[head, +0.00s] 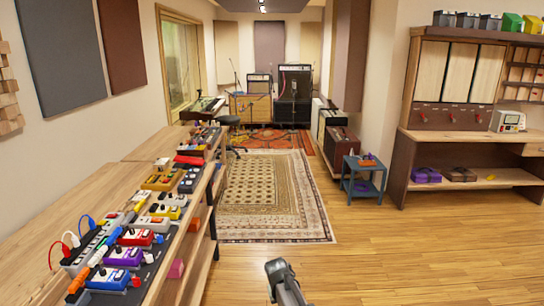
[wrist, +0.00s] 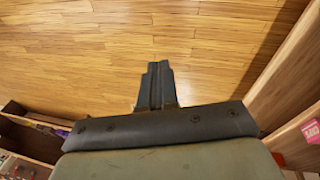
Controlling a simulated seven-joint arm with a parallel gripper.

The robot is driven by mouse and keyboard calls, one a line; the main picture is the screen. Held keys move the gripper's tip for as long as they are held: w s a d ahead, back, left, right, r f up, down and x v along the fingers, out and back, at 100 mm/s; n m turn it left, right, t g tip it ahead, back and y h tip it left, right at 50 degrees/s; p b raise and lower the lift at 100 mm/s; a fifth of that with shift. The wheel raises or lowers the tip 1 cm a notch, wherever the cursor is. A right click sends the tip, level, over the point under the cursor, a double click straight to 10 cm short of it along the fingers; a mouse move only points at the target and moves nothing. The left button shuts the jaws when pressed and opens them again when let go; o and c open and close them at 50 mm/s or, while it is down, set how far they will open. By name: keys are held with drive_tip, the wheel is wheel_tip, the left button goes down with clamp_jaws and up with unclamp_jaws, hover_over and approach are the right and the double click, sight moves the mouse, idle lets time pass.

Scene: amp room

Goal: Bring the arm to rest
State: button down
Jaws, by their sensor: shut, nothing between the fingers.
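My gripper (wrist: 157,82) shows in the middle of the wrist view, with its two dark fingers pressed together and nothing between them. It is above the bare wooden floor (wrist: 110,40) and touches nothing that I can see. In the head view, a grey part of my arm (head: 284,280) shows at the bottom centre, over open floor. The fingers cannot be made out in the head view.
A long wooden bench (head: 115,178) with several effect pedals runs along the left. A small blue cart (head: 363,182) and a wooden workbench (head: 470,141) stand at right. A patterned rug (head: 265,190) lies ahead. The floor (head: 400,260) at front right is clear.

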drive_tip(key=s+d+f+m+g+y, duration=0.1)
drive_tip(key=s+d+f, duration=0.1)
drive_tip(key=s+d, duration=0.5)
drive_tip(key=s+d+f+m+g+y, duration=0.1)
drive_tip(key=s+d+f, duration=0.3)
drive_tip(key=s, duration=0.6)
drive_tip(key=s+f+g, duration=0.2)
drive_tip(key=s+f, duration=0.4)
drive_tip(key=s, duration=0.3)
drive_tip(key=s+f+g, duration=0.2)
drive_tip(key=s+f, duration=0.4)
drive_tip(key=s, duration=0.4)
drive_tip(key=s+d+f+g, duration=0.1)
drive_tip(key=s+f+g, duration=0.1)
drive_tip(key=s+f, duration=0.5)
drive_tip(key=s, duration=0.2)
drive_tip(key=shift+s+g, duration=0.3)
drive_tip(key=shift+s, duration=0.05)
